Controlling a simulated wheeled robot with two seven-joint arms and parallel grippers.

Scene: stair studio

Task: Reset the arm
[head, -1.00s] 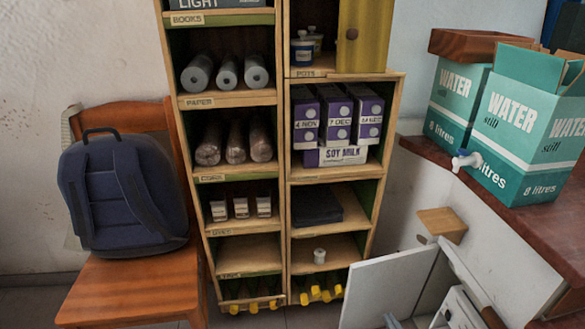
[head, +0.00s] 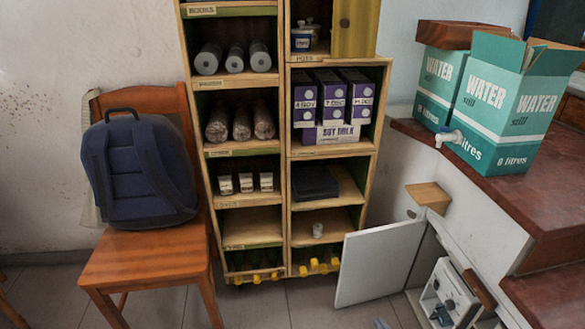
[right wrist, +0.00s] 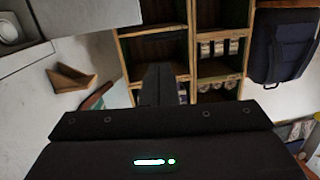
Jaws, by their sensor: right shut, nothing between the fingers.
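My right gripper (right wrist: 157,78) shows in the right wrist view as dark fingers closed together, with nothing between them. It points toward the wooden shelf unit (right wrist: 181,47), which appears turned over in that view, and is apart from it. In the head view my right gripper cannot be made out clearly; a small grey tip at the bottom edge may be part of it. My left gripper does not show in either view.
An open white cabinet door (head: 380,264) stands low in front of the shelf unit (head: 285,150). A chair (head: 150,262) with a blue backpack (head: 140,175) is at left. Water boxes (head: 512,105) stand on the red-brown counter (head: 490,195) at right. Some floor (head: 260,300) is clear.

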